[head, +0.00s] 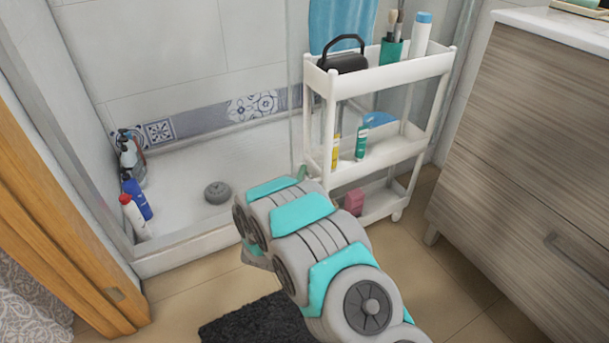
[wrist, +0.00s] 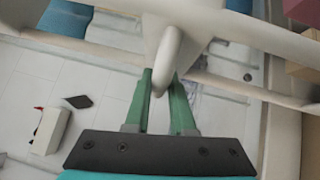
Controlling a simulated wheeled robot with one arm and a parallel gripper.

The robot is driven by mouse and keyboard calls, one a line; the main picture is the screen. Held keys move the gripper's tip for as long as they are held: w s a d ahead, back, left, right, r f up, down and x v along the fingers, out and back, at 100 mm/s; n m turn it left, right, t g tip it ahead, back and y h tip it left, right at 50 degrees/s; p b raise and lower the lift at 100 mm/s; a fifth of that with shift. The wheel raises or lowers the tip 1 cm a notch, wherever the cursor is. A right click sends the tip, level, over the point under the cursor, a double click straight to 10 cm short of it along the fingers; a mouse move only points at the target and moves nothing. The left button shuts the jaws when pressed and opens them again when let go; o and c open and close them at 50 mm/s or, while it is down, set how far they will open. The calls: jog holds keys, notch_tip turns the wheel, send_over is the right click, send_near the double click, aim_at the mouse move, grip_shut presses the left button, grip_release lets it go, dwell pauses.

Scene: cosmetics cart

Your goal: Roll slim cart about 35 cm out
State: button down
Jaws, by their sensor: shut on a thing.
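The slim white cart (head: 395,76) stands upright between the shower and the wooden cabinet, with three tiers. My gripper is at its near left side; in the head view my arm hides most of it, and only a green fingertip (head: 303,172) shows by the cart's post. In the wrist view my gripper (wrist: 162,82) has its two green fingers shut on a rounded white part of the cart (wrist: 168,50). The cart's top holds a black caddy (head: 343,60), a green cup of brushes (head: 391,50) and a white bottle with a blue cap (head: 421,35).
The wooden cabinet (head: 530,130) stands close on the cart's right. The shower tray's raised edge (head: 200,245) is at left, with several bottles (head: 134,195) inside. A dark mat (head: 255,320) lies on the tiled floor in front. Tubes (head: 361,140) stand on the middle tier.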

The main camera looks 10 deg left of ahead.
jog(key=shift+a, duration=0.25)
jog(key=c, duration=1)
grip_release()
jog(key=shift+o, duration=1.2)
jog(key=shift+d, duration=0.15)
jog(key=s+f, duration=0.1)
jog(key=s, duration=0.6)
jog(key=shift+s+a, duration=0.35)
